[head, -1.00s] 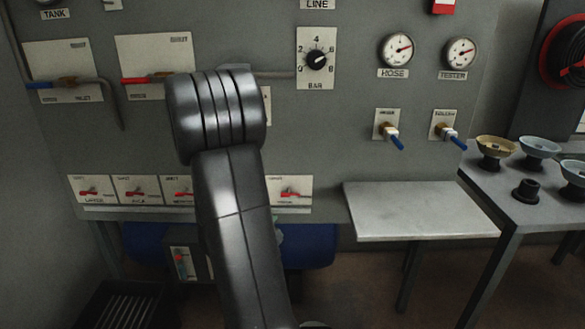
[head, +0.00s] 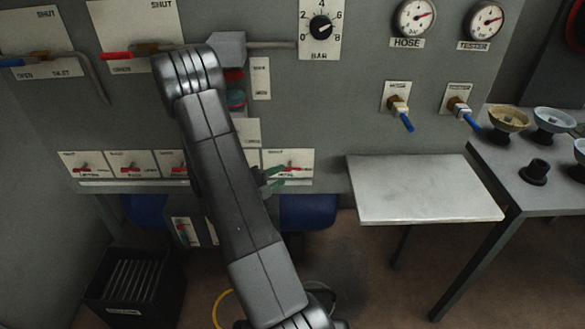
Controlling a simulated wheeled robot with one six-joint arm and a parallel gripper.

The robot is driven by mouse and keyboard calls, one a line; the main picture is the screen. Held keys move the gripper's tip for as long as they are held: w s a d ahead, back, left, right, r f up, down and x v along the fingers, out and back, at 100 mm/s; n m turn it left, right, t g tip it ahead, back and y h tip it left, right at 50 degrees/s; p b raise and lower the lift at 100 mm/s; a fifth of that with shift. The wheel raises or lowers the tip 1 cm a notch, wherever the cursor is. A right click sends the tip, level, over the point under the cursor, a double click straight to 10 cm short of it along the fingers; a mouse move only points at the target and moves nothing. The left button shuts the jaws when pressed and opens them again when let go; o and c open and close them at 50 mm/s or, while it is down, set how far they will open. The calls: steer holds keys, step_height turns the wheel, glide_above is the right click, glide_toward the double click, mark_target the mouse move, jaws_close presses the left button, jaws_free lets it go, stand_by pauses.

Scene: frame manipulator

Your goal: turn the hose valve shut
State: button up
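The hose valve (head: 398,106) is on the grey panel below the gauge labelled HOSE (head: 415,17). It has a brass body on a small pale plate, and its blue lever points down and slightly right. The plate's small text is too blurred to read. My arm crosses the left middle of the view. Greenish finger-like tips beside the arm appear to be my gripper (head: 272,180), well left of and below the valve and apart from it. The rest of the gripper is hidden behind the arm, and its opening is unclear.
A similar blue-lever valve (head: 459,104) is just right of the hose valve. A pale shelf (head: 425,190) juts out below both. A table (head: 545,195) with bowls (head: 508,118) stands at right. Red-lever switches (head: 130,168) line the panel at lower left.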

mark_target(290, 171)
steer(key=x, duration=0.7)
jaws_close()
